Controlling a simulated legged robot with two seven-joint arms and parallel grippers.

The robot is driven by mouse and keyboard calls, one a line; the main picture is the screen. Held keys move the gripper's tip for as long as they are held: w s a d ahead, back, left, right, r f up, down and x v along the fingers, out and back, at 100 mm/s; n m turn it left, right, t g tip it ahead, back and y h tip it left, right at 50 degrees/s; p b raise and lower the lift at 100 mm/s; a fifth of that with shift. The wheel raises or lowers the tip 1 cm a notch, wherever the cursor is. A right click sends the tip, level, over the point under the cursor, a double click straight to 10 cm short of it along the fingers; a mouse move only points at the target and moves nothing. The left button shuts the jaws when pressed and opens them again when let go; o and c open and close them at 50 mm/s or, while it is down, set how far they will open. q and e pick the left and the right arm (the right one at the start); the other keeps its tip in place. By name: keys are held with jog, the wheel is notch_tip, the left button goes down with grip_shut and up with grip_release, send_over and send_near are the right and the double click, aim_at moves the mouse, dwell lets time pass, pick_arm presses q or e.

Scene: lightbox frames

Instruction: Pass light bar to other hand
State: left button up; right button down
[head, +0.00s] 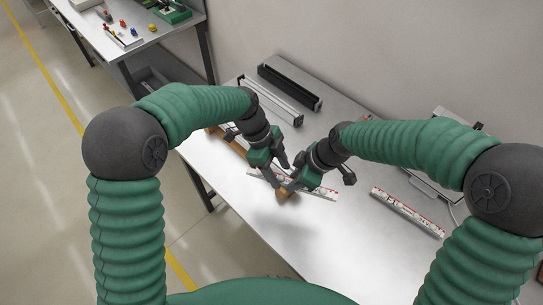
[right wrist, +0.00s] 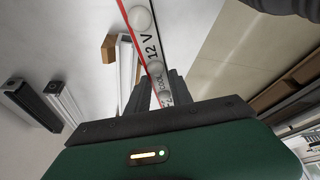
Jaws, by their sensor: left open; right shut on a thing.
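A light bar (head: 322,193), a thin white strip with a red edge, is held above the table in the head view. My right gripper (head: 291,186) is shut on it near its middle. In the right wrist view the light bar (right wrist: 146,45) runs up and away from my right gripper (right wrist: 155,97), with round white lenses and "12 V" print. My left gripper (head: 278,171) is open, just left of the right one and close to the bar's left part. The arms overlap here, so I cannot tell whether it touches the bar.
A black frame bar (head: 290,86) and a silver one (head: 270,101) lie at the back. A brown block (head: 285,196) is below the grippers. The front table surface (head: 290,237) is clear.

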pick_arm(q)
jog(key=shift+x, duration=0.8)
jog(key=c, duration=1)
pick_arm(e)
jog(key=shift+s, duration=0.1)
pick_arm(q)
grip_shut()
pick_arm(e)
jog(key=shift+a, duration=0.1)
pick_arm(q)
jog(key=shift+w, duration=0.1)
pick_arm(e)
jog(key=shift+s, duration=0.1)
pick_arm(q)
jog(key=shift+r, duration=0.1)
pick_arm(e)
jog(key=c, duration=1)
grip_release()
jog(key=shift+c, duration=0.2)
